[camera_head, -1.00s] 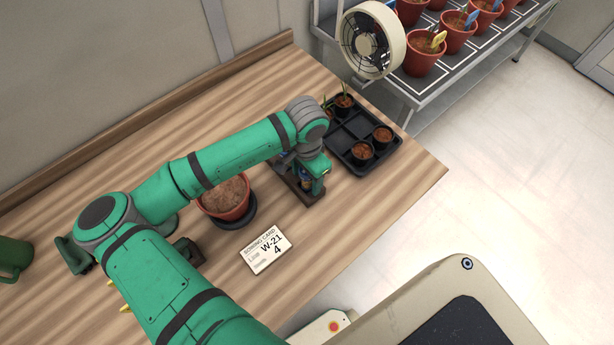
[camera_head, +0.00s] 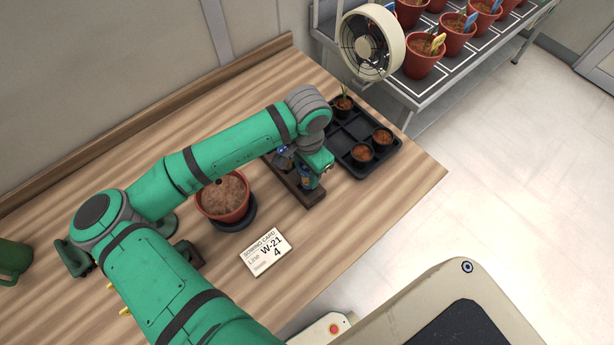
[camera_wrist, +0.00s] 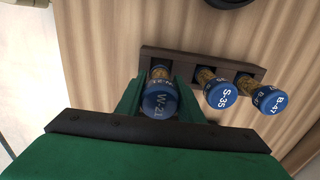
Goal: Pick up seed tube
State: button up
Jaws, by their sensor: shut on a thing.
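In the wrist view, the seed tube marked W-21 (camera_wrist: 160,101) has a blue cap and stands between the two green fingers of my gripper (camera_wrist: 158,97), which is shut on it. The dark wooden rack (camera_wrist: 205,58) lies behind it; I cannot tell whether the tube's lower end is still in its slot. Two more blue-capped tubes, S-35 (camera_wrist: 221,93) and B-47 (camera_wrist: 270,98), stand in the rack to the right. In the head view, my gripper (camera_head: 304,180) is over the rack (camera_head: 312,198), and my wrist hides much of the tubes.
A terracotta pot (camera_head: 224,197) of soil stands left of the rack on a dark saucer. A sowing card (camera_head: 266,252) reading W-21, 4 lies in front. A black tray (camera_head: 372,146) with small pots is behind right, near a fan (camera_head: 371,42).

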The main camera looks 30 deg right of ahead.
jog(key=s+d+r, duration=0.2)
jog(key=s+r, duration=0.7)
jog(key=s, duration=0.4)
jog(key=shift+s+r, duration=0.25)
jog(key=shift+s, duration=0.1)
jog(key=shift+o, duration=0.7)
jog(key=shift+c, duration=0.2)
